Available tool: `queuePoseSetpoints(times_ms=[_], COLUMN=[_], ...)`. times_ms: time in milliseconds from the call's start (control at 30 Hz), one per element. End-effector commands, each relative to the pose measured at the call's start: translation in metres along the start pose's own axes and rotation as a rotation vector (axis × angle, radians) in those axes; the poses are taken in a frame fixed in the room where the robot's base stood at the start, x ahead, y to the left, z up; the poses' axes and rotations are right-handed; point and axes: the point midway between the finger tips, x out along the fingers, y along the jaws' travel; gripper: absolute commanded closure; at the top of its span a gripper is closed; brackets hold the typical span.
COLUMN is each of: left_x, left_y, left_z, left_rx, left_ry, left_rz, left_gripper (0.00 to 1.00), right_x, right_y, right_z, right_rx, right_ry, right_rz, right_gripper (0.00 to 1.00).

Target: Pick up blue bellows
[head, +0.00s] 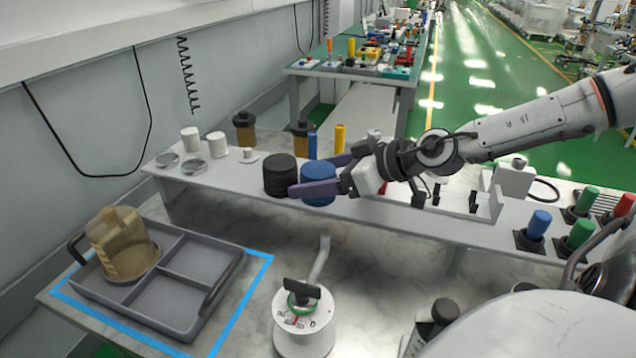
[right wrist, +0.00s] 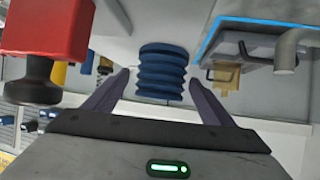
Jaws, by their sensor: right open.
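The blue bellows (head: 318,172) stands on the white shelf, right beside a black bellows (head: 280,175). My right gripper (head: 310,175) is open, with one finger in front of the blue bellows and the other behind it. In the right wrist view the ribbed blue bellows (right wrist: 162,72) shows between the tips of my open fingers (right wrist: 159,80). Small gaps seem to show on both sides of it. Part of the bellows is hidden by the near finger in the head view. My left gripper is not in view.
Blue and yellow cylinders (head: 339,139) and amber jars (head: 244,128) stand behind the bellows. White cups (head: 190,139) are at the shelf's left. A grey divided tray (head: 190,325) with an amber jug (head: 122,245) and a white gauge (head: 304,330) are on the front table.

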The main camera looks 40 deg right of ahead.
Motion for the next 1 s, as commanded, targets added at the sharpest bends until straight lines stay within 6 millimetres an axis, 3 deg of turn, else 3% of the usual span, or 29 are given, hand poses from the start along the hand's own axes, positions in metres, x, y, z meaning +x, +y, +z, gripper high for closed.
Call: queuePoseSetpoints(times_ms=[300,567,1000], left_x=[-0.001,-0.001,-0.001], left_y=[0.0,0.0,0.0], left_z=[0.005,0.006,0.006], left_rx=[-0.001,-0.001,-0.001], left_ry=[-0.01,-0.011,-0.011], left_rz=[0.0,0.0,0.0], left_gripper=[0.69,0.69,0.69], right_x=[0.001,0.001,-0.004], right_y=[0.0,0.0,0.001], right_z=[0.0,0.0,-0.011], right_rx=[0.0,0.0,-0.002], right_ry=[0.001,0.001,0.003], right_rz=[0.0,0.0,0.002], right_gripper=[0.25,0.69,0.7])
